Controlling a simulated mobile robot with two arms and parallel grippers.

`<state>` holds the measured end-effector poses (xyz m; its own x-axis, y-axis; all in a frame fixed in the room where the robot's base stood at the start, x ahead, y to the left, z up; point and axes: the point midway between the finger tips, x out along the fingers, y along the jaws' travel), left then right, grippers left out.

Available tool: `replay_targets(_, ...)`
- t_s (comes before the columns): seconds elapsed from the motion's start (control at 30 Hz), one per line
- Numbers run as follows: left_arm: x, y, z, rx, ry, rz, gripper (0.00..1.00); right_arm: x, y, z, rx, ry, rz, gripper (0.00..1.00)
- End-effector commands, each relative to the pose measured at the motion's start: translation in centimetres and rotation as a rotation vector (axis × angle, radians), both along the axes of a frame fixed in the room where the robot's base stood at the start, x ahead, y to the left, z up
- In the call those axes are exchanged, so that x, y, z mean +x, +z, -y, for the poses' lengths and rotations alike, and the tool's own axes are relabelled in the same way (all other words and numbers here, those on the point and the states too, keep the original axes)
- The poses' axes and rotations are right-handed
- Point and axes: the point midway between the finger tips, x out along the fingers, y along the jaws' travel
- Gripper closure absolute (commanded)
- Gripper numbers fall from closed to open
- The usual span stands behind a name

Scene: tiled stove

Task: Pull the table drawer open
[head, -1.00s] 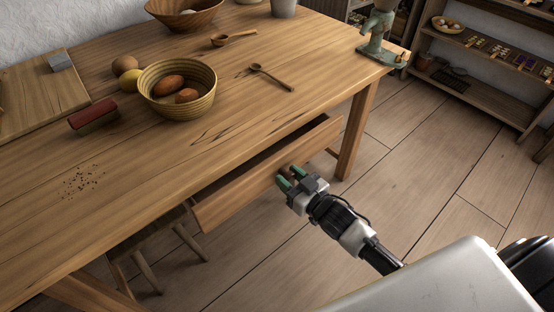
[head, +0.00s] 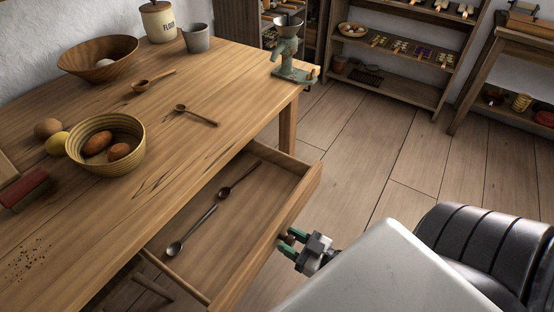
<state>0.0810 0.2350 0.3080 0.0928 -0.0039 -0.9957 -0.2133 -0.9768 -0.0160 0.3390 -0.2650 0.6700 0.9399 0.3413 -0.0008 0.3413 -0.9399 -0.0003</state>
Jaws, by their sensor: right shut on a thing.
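The table drawer (head: 228,222) stands well out from under the front edge of the wooden table (head: 165,90). Inside it lie a metal spoon (head: 190,232) and a dark wooden spoon (head: 238,179). My right gripper (head: 290,240), with green fingertips, is at the outside of the drawer front, shut on the drawer knob (head: 289,239), which is mostly hidden between the fingers. My left gripper is not in view.
On the table are a basket with brown items (head: 105,143), a wooden bowl (head: 98,58), a flour jar (head: 158,20), a grey cup (head: 195,38) and a green grinder (head: 290,55). A stool is partly hidden below. The floor (head: 345,150) to the right is clear.

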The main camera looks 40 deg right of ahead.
Motion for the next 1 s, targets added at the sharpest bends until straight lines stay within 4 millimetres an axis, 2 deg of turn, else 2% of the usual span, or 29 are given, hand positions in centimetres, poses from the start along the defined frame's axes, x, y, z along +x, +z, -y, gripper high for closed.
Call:
replay_targets(0.2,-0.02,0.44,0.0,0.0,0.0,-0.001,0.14,-1.06,0.04,0.43,-0.001,0.0,0.0,1.0)
replay_targets(0.57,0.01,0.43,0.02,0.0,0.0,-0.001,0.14,-1.15,-0.01,0.45,-0.002,0.0,0.002,1.0)
replay_targets(0.6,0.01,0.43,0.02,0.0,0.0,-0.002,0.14,-1.15,-0.01,0.45,-0.002,0.0,0.002,0.57)
replay_targets(0.7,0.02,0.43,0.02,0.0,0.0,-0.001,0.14,-1.14,-0.01,0.44,-0.001,0.0,0.001,0.42)
replay_targets(0.77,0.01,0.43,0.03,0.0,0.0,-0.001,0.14,-1.14,-0.01,0.44,-0.001,0.0,0.001,0.35)
replay_targets(1.0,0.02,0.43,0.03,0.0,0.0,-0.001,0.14,-1.16,-0.02,0.44,0.0,0.0,0.001,0.35)
